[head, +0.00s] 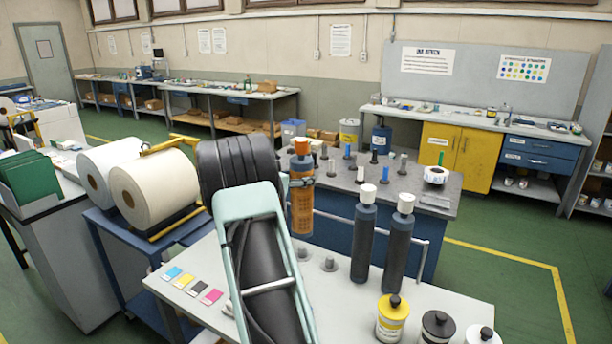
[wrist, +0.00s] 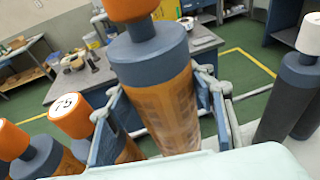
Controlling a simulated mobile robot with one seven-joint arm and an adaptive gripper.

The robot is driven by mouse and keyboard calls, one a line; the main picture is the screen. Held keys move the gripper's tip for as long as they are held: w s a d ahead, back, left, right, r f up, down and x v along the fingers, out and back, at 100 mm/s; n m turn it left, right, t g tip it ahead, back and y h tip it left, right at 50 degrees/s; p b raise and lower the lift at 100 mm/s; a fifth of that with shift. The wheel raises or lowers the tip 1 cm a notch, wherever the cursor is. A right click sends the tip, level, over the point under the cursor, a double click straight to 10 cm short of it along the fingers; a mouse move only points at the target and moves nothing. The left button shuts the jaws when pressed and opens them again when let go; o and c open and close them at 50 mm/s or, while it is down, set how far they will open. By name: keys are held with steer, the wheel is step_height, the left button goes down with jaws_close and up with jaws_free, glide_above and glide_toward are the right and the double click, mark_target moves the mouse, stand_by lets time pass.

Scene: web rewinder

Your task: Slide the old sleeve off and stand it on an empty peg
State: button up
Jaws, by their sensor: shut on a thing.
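My gripper (head: 303,182) is shut on an orange sleeve (head: 301,212) with a blue-grey collar and orange cap. The sleeve is nearly upright, and its lower end shows just above a short grey peg (head: 303,252) in the head view. I cannot tell its exact height over it. Another bare peg (head: 329,264) stands to the right. In the wrist view the held sleeve (wrist: 165,95) fills the middle between the fingers. Two dark sleeves with white caps, a left one (head: 362,245) and a right one (head: 398,245), stand upright on the light table (head: 340,310).
In the wrist view several orange-capped sleeves (wrist: 75,120) stand at left; my arm hides that area in the head view. Yellow (head: 391,320) and black (head: 437,328) ink pots are at the table front. White rolls (head: 155,187) lie at left. A grey bench (head: 400,190) is behind.

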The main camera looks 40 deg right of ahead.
steer(key=shift+f+b, duration=3.35)
steer(key=shift+f, duration=1.25)
steer(key=shift+c, duration=0.2)
steer(key=o, duration=1.5)
steer(key=shift+f, duration=0.1)
glide_toward(296, 205)
steer(key=shift+w+d+f, duration=0.25)
steer(key=shift+d+f, duration=0.05)
steer(key=shift+d, duration=0.35)
